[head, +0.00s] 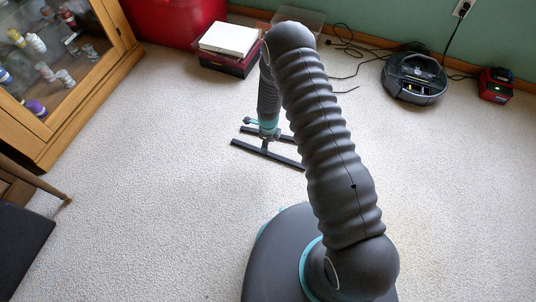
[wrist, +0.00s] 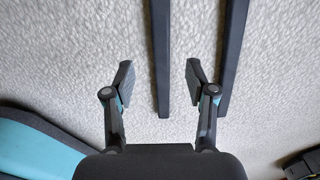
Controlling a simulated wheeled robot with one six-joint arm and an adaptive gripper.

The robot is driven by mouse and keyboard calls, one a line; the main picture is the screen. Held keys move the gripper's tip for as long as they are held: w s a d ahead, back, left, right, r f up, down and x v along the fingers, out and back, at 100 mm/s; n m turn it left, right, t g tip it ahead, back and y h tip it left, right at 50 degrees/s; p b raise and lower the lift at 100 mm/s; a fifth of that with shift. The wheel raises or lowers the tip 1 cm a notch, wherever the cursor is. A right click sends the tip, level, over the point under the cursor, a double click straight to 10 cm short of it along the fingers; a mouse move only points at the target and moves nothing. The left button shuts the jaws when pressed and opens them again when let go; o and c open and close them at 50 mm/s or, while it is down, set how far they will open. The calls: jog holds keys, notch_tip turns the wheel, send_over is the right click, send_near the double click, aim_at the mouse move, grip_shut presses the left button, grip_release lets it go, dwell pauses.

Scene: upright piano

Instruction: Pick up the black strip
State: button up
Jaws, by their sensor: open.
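Two long black strips lie roughly parallel on the carpet. In the head view, the nearer strip (head: 248,146) and the farther strip (head: 284,138) lie near my gripper, each partly hidden by my arm or gripper. In the wrist view, the nearer strip (wrist: 161,55) runs down between my two fingers, and the farther strip (wrist: 233,55) lies to the right, outside the right finger. My gripper (wrist: 158,76) is open, points down and holds nothing. A gap shows on each side of the strip between the fingers. The height of the fingertips above it is hard to tell.
A robot vacuum (head: 414,77), a red battery charger (head: 496,84) and cables lie along the back wall. A red bin (head: 175,15), a box stack (head: 230,42) and a wooden glass cabinet (head: 60,60) stand left. Open carpet surrounds the strips.

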jog(key=shift+w+a+f, duration=0.1)
jog(key=shift+f, duration=3.4)
grip_shut()
